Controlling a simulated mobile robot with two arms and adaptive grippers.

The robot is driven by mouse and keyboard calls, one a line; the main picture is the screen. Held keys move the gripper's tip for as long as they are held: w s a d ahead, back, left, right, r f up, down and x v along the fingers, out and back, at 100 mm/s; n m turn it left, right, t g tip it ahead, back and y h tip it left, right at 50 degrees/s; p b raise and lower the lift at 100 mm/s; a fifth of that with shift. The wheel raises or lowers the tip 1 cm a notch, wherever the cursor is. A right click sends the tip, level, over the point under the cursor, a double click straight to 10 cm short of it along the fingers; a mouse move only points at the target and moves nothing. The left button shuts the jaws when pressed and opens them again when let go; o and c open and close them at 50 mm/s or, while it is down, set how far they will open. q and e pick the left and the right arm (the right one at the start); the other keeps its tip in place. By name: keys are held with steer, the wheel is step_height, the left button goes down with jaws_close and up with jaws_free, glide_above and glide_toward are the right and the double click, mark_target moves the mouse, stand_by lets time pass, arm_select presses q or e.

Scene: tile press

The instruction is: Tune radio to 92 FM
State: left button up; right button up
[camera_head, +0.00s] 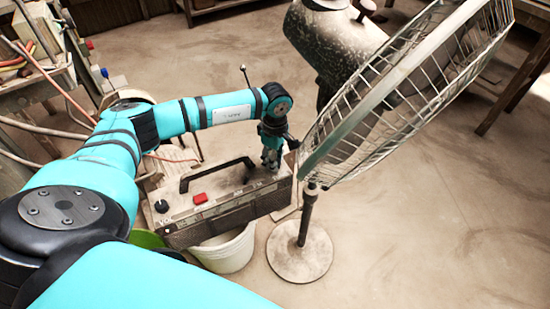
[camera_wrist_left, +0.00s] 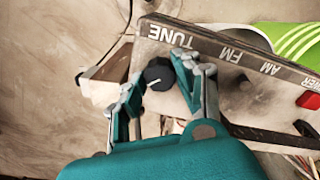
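The radio (camera_head: 233,196) is a worn, pale box with a dark handle, a red button (camera_head: 200,198) and a black knob (camera_head: 161,206) at its left end. My left gripper (camera_head: 271,160) points down at its right end. In the left wrist view, the radio's black tuning knob (camera_wrist_left: 158,74) has a pale pointer mark and sits by the TUNE lettering (camera_wrist_left: 171,37). The left gripper (camera_wrist_left: 160,72) has its fingers apart, one on each side of this knob; I cannot tell whether they touch it. The station reading is not legible. My right gripper is out of view.
A large standing fan (camera_head: 400,90) is close to the right of my left gripper, with its round base (camera_head: 300,252) on the floor. A cluttered bench (camera_head: 35,75) is at the left.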

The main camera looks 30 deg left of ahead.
arm_select(q)
jaws_close()
steer(key=shift+n, duration=0.8)
steer(key=o, duration=0.6)
jaws_free()
steer(key=shift+o, duration=0.2)
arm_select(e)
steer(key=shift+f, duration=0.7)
arm_select(q)
step_height(320, 180, up, 12)
steer(key=shift+s+f, duration=0.1)
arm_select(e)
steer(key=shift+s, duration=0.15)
